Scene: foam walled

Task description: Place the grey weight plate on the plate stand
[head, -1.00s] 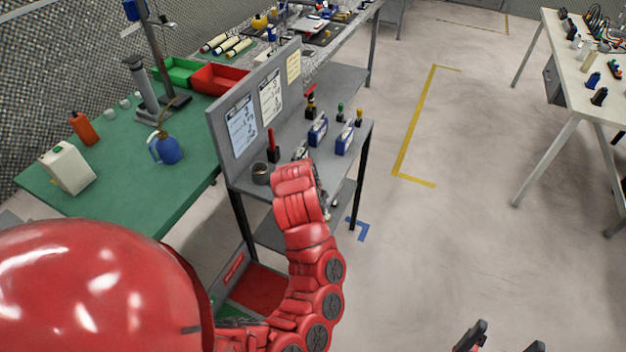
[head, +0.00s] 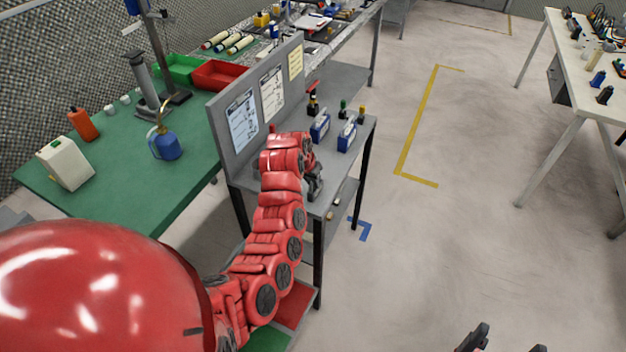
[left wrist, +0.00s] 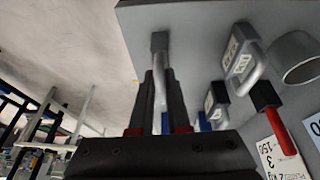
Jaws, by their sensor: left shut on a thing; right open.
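My left gripper (head: 314,180) is at the front of the grey shelf bench, partly hidden by my red arm. In the left wrist view its two dark fingers (left wrist: 161,100) are shut on a silver-handled thing (left wrist: 159,62), with a dark block at the handle's far end. I cannot tell whether it touches the bench. My right gripper (head: 507,343) is open and empty over the floor, at the bottom edge. I cannot clearly make out a grey weight plate or a plate stand.
The grey bench top (head: 345,98) holds two blue-and-white boxes (head: 320,128) and small handled tools. The wrist view shows a hollow grey cylinder (left wrist: 298,60), labelled grey pieces (left wrist: 240,58) and a red-handled tool (left wrist: 272,112).

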